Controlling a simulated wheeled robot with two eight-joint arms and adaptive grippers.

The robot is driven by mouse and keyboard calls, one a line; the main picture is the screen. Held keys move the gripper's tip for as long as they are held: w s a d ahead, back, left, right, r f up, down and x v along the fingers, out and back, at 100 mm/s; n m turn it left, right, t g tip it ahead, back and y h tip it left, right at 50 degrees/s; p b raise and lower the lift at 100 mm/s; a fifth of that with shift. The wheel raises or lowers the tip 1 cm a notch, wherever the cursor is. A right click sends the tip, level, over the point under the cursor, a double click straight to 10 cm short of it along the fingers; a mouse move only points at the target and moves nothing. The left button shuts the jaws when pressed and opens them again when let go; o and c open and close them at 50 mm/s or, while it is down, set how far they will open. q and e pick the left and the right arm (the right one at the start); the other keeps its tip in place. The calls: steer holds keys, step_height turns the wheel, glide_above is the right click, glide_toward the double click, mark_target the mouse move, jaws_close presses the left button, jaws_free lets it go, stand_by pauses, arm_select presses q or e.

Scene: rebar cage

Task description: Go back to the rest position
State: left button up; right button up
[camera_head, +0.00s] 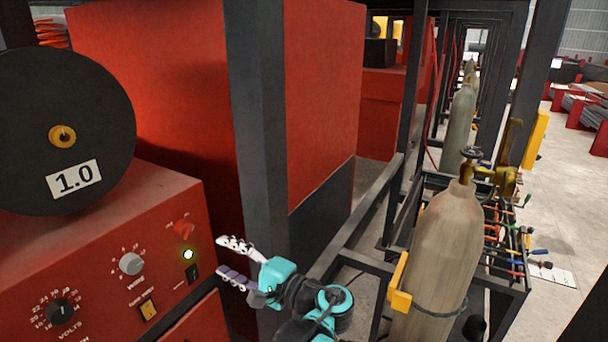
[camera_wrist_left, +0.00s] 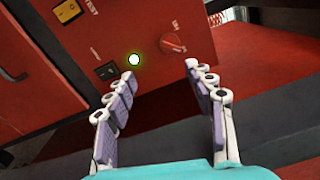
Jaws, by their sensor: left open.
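My left gripper (camera_head: 230,262) is open and empty in the head view, in front of the red machine's control panel (camera_head: 105,265), near its right edge. In the left wrist view its two fingers (camera_wrist_left: 160,85) are spread, with nothing between them. Beyond the fingertips are a lit green lamp (camera_wrist_left: 134,59), a red rotary knob (camera_wrist_left: 173,44) and a black rocker switch (camera_wrist_left: 106,71). The lamp also shows in the head view (camera_head: 188,254), below the red knob (camera_head: 183,229). I cannot tell whether the fingers touch the panel. My right gripper is in neither view.
A dark upright post (camera_head: 258,130) stands just behind my left gripper. A gas cylinder (camera_head: 440,250) stands in a dark metal frame to the right. A black spool marked 1.0 (camera_head: 100,130) is at the left. Open floor (camera_head: 560,190) lies at the far right.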

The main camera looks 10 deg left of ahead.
arm_select(q)
steer(key=s+a+f+n+h+b, duration=0.1)
steer(key=s+f+h+b, duration=0.2)
steer(key=f, duration=0.4)
steer(key=s+a+f+g+h+b, duration=0.1)
steer(key=s+a+f+h+b, duration=0.15)
steer(key=f, duration=0.45)
steer(key=s+a+f+n+h+b, duration=0.1)
steer(key=s+f+h+b, duration=0.15)
steer(key=f, duration=0.45)
steer(key=s+d+f+n+t+h+b, duration=0.1)
steer(key=s+d+f+n+h+b, duration=0.4)
steer(key=d+f+h, duration=0.3)
step_height(320, 180, down, 3)
steer(key=shift+s+d+r+h, duration=0.1)
steer(key=shift+s+d+h, duration=0.2)
steer(key=shift+s+d, duration=0.4)
